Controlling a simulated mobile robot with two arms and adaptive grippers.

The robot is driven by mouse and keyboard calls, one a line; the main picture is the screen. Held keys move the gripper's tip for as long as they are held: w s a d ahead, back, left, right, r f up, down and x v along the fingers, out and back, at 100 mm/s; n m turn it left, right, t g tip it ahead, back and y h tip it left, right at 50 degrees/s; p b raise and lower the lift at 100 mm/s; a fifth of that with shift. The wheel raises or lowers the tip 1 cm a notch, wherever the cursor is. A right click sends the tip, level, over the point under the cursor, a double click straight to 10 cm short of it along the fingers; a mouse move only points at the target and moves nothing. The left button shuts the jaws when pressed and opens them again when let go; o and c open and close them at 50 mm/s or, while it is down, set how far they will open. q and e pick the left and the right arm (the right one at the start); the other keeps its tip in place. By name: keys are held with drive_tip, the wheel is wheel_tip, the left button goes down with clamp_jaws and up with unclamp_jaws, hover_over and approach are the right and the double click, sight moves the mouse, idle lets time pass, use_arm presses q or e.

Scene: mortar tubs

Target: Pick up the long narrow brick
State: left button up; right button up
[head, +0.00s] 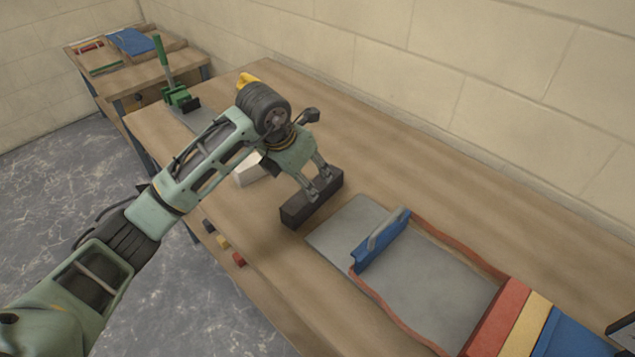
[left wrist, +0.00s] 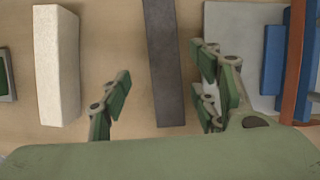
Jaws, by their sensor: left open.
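The long narrow brick (head: 298,213) is dark grey and lies on the wooden bench, left of the grey mortar board. In the left wrist view the dark brick (left wrist: 163,60) runs up the picture between my two spread fingers, with a gap to each. My left gripper (head: 319,188) is open and above the brick, pointing down; its fingers hide part of the brick in the head view. The left gripper's fingers also show in the left wrist view (left wrist: 166,88). I cannot tell how far above the brick they are.
A white brick (head: 250,172) lies left of the dark one. To the right are a grey board (head: 350,222), a blue tool (head: 372,245) and a red-rimmed tub (head: 440,270). A green clamp-like tool (head: 180,97) stands at the back left. A wall bounds the bench behind.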

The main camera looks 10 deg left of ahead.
use_arm(q)
drive_tip(key=shift+s+d+f, duration=0.15)
drive_tip(key=shift+f, duration=0.25)
drive_tip(key=shift+d+p+x, duration=0.2)
drive_tip(key=shift+p+x, duration=0.4)
drive_tip(key=shift+x, duration=0.55)
drive_tip(key=x, duration=0.2)
drive_tip(key=shift+d+f, duration=0.1)
drive_tip(key=shift+f, duration=0.25)
drive_tip(key=shift+w+f, duration=0.3)
drive_tip(key=shift+f, duration=0.15)
drive_tip(key=c, duration=0.9)
clamp_jaws()
use_arm(e)
drive_tip(key=shift+g, duration=0.3)
drive_tip(key=s, duration=0.1)
drive_tip(key=s+r, duration=0.1)
drive_tip(key=s, duration=0.2)
drive_tip(key=shift+s+a+r, duration=0.1)
drive_tip(key=shift+s+r, duration=0.05)
drive_tip(key=shift+r, duration=0.15)
use_arm(q)
drive_tip(key=shift+w+r, duration=0.1)
drive_tip(key=shift+r, duration=0.05)
